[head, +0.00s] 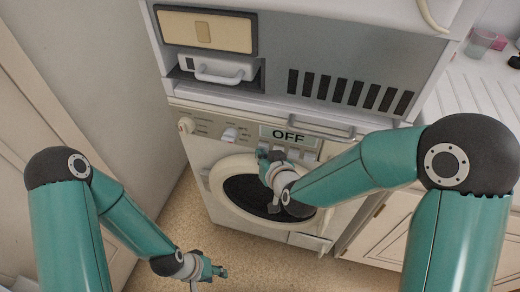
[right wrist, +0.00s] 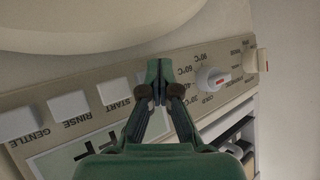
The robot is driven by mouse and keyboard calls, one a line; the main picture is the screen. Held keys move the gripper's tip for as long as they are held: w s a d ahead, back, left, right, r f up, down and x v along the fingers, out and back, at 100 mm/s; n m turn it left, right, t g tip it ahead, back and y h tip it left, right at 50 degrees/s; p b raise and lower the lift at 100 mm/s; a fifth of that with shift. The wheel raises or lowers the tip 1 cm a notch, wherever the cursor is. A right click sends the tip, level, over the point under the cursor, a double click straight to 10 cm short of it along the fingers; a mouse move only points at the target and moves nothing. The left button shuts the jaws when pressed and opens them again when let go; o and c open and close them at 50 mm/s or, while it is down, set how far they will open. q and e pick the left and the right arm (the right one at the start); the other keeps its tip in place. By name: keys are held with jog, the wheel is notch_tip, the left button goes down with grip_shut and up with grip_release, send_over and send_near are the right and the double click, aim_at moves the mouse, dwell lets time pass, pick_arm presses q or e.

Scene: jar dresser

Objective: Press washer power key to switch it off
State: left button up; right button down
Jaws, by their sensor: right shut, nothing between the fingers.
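The washer (head: 215,175) stands in the middle of the head view, and its display (head: 288,135) reads OFF. My right gripper (head: 268,156) is at the control panel, just below the display. In the right wrist view the right gripper (right wrist: 159,88) is shut and empty, its tips over the panel between the START key (right wrist: 113,90) and the temperature dial (right wrist: 211,78). No key labelled power is readable; the fingers hide the panel behind them. Whether the tips touch it I cannot tell. My left gripper (head: 216,271) hangs low over the floor, too small to read its jaws.
The RINSE key (right wrist: 68,106) and GENTLE key (right wrist: 23,122) lie along the panel. The round washer door (head: 214,176) is below my right gripper. A detergent drawer (head: 215,70) and vent slots are above. Cupboards stand at the right; floor (head: 170,235) is clear at the left.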

jog(key=shift+w+d+r, duration=0.15)
jog(key=shift+w+r, duration=0.05)
jog(key=shift+w, duration=0.1)
jog(key=shift+s, duration=0.1)
jog(key=shift+s+b, duration=0.2)
jog(key=shift+b, duration=0.1)
jog(key=shift+s, duration=0.1)
jog(key=s+a, duration=0.2)
jog(key=s, duration=0.3)
jog(key=shift+s+b, duration=0.35)
jog(key=shift+b, duration=0.1)
jog(key=shift+f, duration=0.1)
dwell(0.3)
